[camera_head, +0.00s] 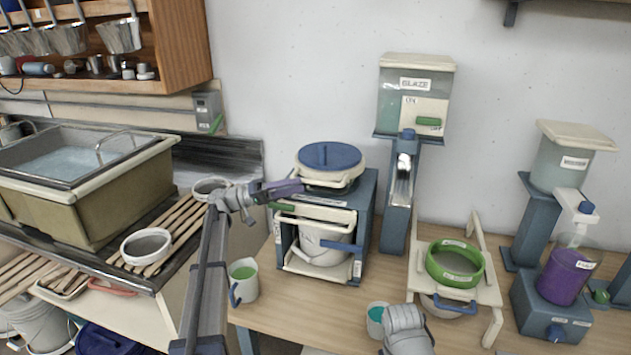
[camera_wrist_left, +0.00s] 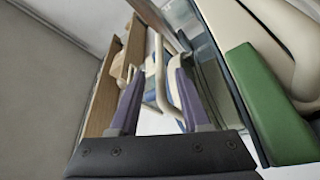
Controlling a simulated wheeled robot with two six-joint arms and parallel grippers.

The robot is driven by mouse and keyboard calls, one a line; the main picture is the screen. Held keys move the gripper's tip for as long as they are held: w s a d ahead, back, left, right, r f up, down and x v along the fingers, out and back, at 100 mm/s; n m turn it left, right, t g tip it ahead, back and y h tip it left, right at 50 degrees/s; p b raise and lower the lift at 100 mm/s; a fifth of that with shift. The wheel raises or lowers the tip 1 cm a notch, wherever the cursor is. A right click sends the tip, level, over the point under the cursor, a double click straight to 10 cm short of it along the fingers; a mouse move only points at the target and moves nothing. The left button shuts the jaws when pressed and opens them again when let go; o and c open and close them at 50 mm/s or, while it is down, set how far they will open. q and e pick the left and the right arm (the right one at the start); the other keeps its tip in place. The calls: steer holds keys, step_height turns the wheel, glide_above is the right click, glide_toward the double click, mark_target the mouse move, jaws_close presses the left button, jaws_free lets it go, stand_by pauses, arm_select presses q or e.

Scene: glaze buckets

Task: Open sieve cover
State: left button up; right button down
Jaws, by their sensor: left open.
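A round blue lid (camera_head: 330,156) lies flat on a cream rimmed vessel (camera_head: 322,182) on top of a blue cabinet (camera_head: 366,212). I cannot tell for certain that this lid is the sieve cover. A green handle (camera_head: 282,207) sticks out left at the cabinet's upper front. My left gripper (camera_head: 300,186) is open, just left of the vessel and above that handle. In the left wrist view, its fingers (camera_wrist_left: 157,95) are apart, and a pale bar shows between or behind them; contact is unclear. A green block (camera_wrist_left: 268,105) lies right of them. My right gripper's fingers are not visible.
A white bucket (camera_head: 322,243) sits inside the cabinet. A jug (camera_head: 243,281) of green liquid and a small cup (camera_head: 376,320) stand in front. A green-ringed sieve (camera_head: 455,264) on a cream stand and a glaze dispenser (camera_head: 416,95) are to the right. A sink (camera_head: 85,185) is left.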

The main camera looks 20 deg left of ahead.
mark_target(314, 182)
arm_select(q)
steer(key=shift+p+x, duration=0.55)
steer(key=shift+x, duration=2.6)
steer(key=shift+c, duration=0.3)
jaws_close()
